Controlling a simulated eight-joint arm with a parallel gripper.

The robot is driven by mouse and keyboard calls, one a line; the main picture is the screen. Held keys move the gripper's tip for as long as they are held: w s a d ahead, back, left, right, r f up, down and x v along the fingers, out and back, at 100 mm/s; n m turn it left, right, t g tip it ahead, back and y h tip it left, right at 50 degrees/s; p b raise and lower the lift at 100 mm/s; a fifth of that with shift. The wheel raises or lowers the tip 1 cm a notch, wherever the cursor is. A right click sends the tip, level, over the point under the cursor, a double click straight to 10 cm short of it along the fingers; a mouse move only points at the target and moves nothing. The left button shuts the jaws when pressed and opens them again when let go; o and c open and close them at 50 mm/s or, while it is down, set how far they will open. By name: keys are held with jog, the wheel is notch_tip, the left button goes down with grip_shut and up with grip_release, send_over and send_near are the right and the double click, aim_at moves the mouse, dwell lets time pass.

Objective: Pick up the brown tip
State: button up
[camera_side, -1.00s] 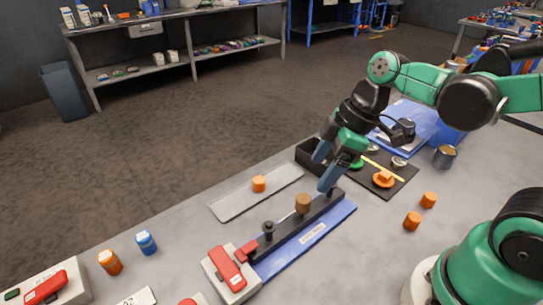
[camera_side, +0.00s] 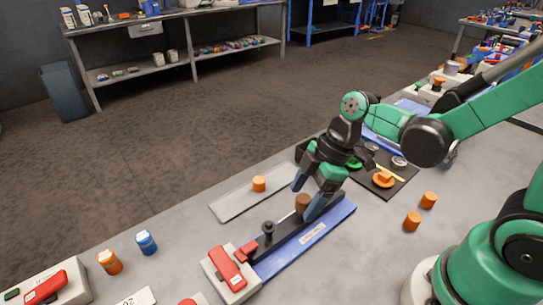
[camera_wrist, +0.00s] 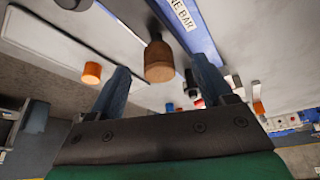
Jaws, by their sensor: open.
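The brown tip (camera_side: 302,201) is a short brown cylinder standing upright on the dark bar of the blue-based fixture (camera_side: 300,243). In the wrist view the brown tip (camera_wrist: 159,62) hangs between the two blue fingers, a little ahead of them. My gripper (camera_side: 305,198) is open and points down at the brown tip from above and right. One finger is left of the tip and the other is in front of it on the right, partly covering it. I cannot tell whether either finger touches it.
An orange cylinder (camera_side: 259,184) stands on a light grey tray (camera_side: 235,205) to the left. Two orange cylinders (camera_side: 412,221) (camera_side: 429,200) stand on the table at right.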

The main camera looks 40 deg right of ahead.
grip_shut()
jog(key=shift+r, duration=0.1)
dwell(0.3)
